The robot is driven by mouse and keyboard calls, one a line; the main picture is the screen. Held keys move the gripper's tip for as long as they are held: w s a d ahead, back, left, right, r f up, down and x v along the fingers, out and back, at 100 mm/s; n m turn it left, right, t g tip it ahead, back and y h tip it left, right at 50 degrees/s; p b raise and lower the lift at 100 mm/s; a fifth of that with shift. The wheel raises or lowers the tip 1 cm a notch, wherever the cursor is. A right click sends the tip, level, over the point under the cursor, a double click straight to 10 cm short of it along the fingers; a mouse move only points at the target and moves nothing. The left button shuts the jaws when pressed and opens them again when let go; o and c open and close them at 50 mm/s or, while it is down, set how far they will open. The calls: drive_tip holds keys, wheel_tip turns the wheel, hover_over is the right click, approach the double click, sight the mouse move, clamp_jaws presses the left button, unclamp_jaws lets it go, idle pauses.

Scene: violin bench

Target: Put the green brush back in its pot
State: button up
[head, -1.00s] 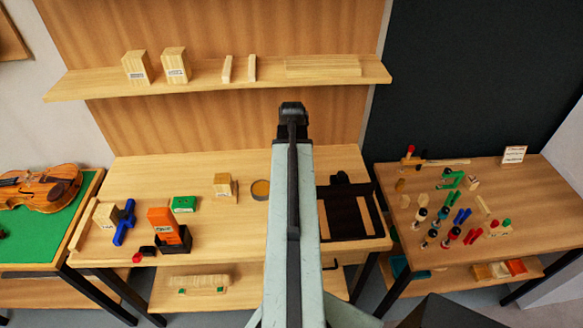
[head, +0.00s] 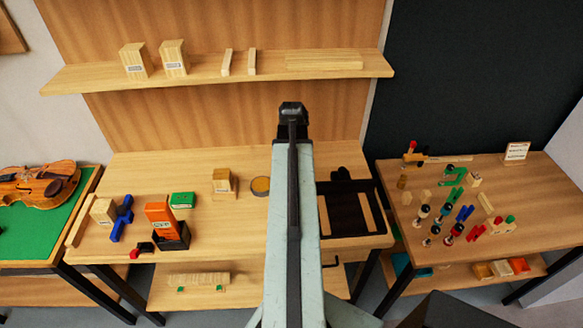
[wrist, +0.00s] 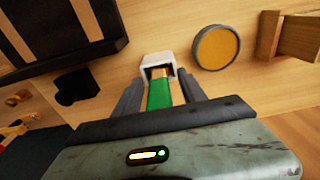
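In the wrist view my gripper (wrist: 161,85) points at the table, its two dark fingers on either side of a green piece (wrist: 159,94), which looks like the green brush. The green lies close along the left finger, and a strip of wood colour shows by the right finger. I cannot tell whether the fingers touch it. Just beyond the fingertips is a pale square holder (wrist: 157,62) with a dark opening, possibly the pot. In the head view my gripper (head: 292,108) shows only from behind, and my arm hides the green piece and the holder.
A round tin with an amber top (wrist: 215,47) and a wooden block (wrist: 290,36) stand to the right in the wrist view. A dark rack (head: 352,210) lies right of my arm. An orange box (head: 160,214) stands left. A shelf (head: 215,76) runs above the bench.

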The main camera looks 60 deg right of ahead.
drive_tip(key=r+p, duration=0.8)
drive_tip(key=shift+s+a, duration=0.2)
drive_tip(key=shift+a, duration=0.05)
drive_tip(key=shift+f, duration=0.1)
